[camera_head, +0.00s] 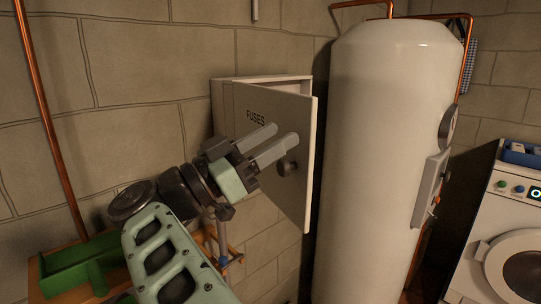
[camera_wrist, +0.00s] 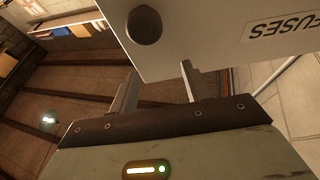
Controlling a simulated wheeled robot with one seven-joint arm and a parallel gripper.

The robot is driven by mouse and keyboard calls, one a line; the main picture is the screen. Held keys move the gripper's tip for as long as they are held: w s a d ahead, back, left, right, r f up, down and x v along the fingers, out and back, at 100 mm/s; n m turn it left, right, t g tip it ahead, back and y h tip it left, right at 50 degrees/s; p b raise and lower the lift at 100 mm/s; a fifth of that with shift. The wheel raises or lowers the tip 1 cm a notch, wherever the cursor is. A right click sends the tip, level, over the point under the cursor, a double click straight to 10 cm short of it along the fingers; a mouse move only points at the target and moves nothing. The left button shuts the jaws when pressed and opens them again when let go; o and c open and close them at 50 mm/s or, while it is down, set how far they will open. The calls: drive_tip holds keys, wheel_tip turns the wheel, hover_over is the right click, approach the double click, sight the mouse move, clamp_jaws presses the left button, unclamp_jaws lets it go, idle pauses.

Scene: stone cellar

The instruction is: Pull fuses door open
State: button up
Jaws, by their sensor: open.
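The fuses door (camera_head: 240,160) is a pale grey panel labelled FUSES on a wall box (camera_head: 222,82). It stands partly open, its right edge swung out from the box, with a gap along the top. A dark round knob (camera_head: 287,167) sits near its right edge. My gripper (camera_head: 284,134) is open and empty in front of the door, its fingertips just above the knob in the head view. In the wrist view the knob (camera_wrist: 144,25) lies beyond the fingertips (camera_wrist: 158,75), not between them. Whether a finger touches the door cannot be told.
A tall white tank (camera_head: 385,130) stands close to the right of the door. A white washing machine (camera_head: 510,240) is at the far right. A green tray (camera_head: 80,265) rests on a wooden surface at lower left. A copper pipe (camera_head: 45,110) runs along the left wall.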

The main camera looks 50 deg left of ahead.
sight(298, 99)
drive_tip(key=shift+r+p, duration=1.55)
drive_tip(key=shift+r, duration=0.55)
drive_tip(key=shift+f, duration=0.1)
